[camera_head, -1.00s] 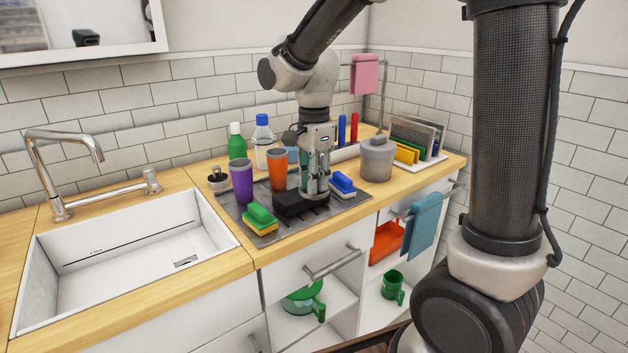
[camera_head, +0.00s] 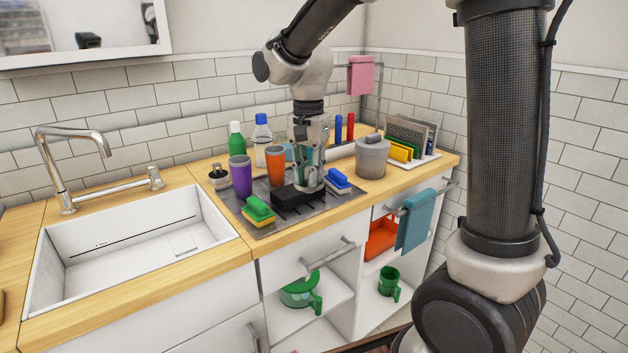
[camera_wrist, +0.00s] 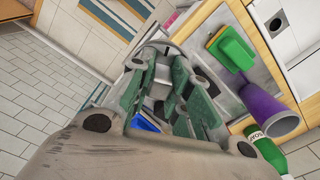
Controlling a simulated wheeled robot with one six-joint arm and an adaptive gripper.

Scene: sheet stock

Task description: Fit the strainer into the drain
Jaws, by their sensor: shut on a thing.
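My gripper (camera_head: 311,183) is low over the dark drying mat (camera_head: 262,230), behind a black slotted holder (camera_head: 290,196). In the wrist view, the green fingers of my gripper (camera_wrist: 168,100) are closed around a grey metal piece (camera_wrist: 163,88), apparently the strainer. The fingers hide much of it, and it cannot be made out in the head view. The drain (camera_wrist: 277,24) shows in the wrist view as a dark round opening in the white sink, at the top right. The white sink (camera_head: 130,246) is left of the mat in the head view.
A green-yellow sponge (camera_head: 258,211), purple cup (camera_head: 240,178), orange cup (camera_head: 275,166) and blue sponge (camera_head: 338,180) stand near my gripper. Bottles (camera_head: 237,139), a grey pot (camera_head: 372,157) and a plate rack (camera_head: 412,140) are around them. The tap (camera_head: 70,160) rises behind the sink.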

